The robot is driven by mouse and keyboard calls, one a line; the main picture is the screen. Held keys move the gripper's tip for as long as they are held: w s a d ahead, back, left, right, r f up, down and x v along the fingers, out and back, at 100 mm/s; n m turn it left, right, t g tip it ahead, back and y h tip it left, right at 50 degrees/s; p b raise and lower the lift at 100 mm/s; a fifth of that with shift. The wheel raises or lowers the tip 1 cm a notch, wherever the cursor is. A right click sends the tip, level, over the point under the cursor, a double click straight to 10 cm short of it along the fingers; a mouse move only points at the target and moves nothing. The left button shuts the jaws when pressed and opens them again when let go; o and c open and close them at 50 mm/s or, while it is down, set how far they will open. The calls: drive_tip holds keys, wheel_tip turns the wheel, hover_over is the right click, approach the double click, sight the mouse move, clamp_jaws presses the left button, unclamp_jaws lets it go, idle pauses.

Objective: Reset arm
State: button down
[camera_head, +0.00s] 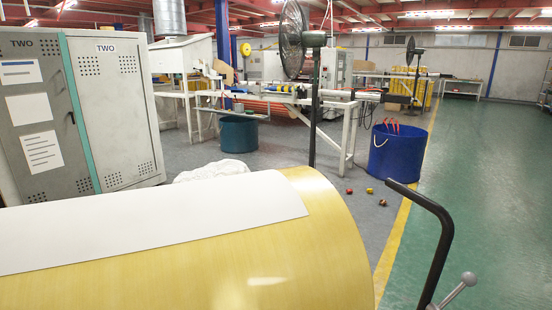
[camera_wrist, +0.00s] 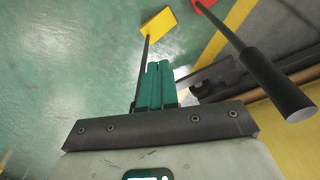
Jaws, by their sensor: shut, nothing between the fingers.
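My gripper (camera_wrist: 155,66) shows in the wrist view as two teal fingers pressed side by side. It is shut and holds nothing. The fingers point toward the top of the picture, over green floor. My gripper does not show in the head view.
A large yellow roll (camera_head: 200,275) with a white sheet (camera_head: 150,228) fills the front of the head view. A black bent handle (camera_head: 440,225) stands right of it. A dark rod (camera_wrist: 268,75) and a yellow plate (camera_wrist: 158,24) lie near my fingers in the wrist view. Green floor is open at right.

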wheel_tip(320, 180, up, 26)
drive_tip(key=p, duration=2.4)
drive_tip(key=shift+f, duration=0.2)
